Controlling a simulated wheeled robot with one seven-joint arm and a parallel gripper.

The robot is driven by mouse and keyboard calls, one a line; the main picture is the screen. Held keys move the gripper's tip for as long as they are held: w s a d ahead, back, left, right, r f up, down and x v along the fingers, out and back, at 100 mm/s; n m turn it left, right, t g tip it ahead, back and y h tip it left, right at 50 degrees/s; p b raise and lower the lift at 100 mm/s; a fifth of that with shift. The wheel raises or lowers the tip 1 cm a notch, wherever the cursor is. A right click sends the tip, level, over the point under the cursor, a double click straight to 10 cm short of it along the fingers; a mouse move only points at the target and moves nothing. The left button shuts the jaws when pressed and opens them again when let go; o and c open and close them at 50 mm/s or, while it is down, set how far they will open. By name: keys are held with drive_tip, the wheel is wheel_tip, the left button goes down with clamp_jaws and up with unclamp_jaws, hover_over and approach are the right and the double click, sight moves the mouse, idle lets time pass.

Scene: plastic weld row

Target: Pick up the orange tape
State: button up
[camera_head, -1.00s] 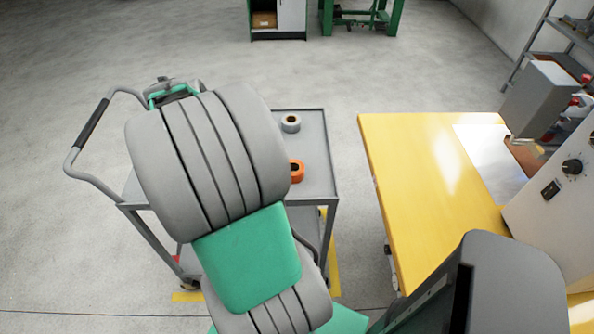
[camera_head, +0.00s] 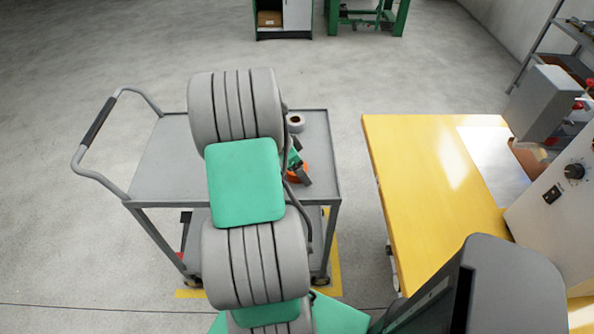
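The orange tape (camera_head: 291,178) is a roll lying on the right part of the grey cart's top (camera_head: 325,185). My gripper (camera_head: 300,172) is at the tape, with its green and dark parts covering much of the roll from this view. A dark finger shows over the tape's right side. My arm hides the rest of the gripper, so whether it is open or shut on the tape cannot be made out.
A white tape roll (camera_head: 296,122) sits on the cart behind the orange one. The cart's handle (camera_head: 97,122) is at the left. A yellow table (camera_head: 410,165) stands to the right, across a gap. Grey floor lies open behind.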

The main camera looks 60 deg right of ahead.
drive_tip(key=c, duration=1.4)
drive_tip(key=shift+c, duration=0.2)
drive_tip(key=shift+r, duration=0.15)
